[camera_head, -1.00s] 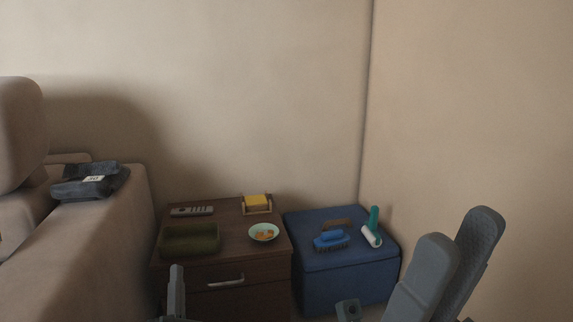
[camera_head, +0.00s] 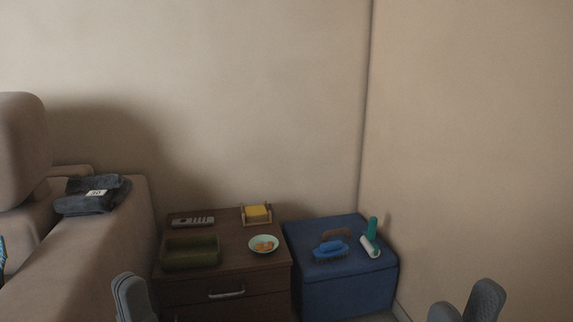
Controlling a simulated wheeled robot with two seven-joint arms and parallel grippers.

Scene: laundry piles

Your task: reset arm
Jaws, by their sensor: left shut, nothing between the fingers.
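My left gripper (camera_head: 132,297) is at the bottom left, in front of the wooden drawer cabinet and beside the sofa arm. Its grey fingers are together with nothing between them. My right gripper (camera_head: 466,305) is at the bottom right, in front of the bare wall. Its two grey fingers stand apart with a gap and no object between them. The lower parts of both grippers are cut off by the frame's bottom edge.
A sofa (camera_head: 95,255) at left bears folded dark jeans (camera_head: 92,195). The cabinet (camera_head: 235,228) holds a remote (camera_head: 193,221), a green tray (camera_head: 190,262), a bowl (camera_head: 263,252) and a yellow block (camera_head: 257,212). A blue box (camera_head: 345,290) bears a brush (camera_head: 330,257) and lint roller (camera_head: 371,247).

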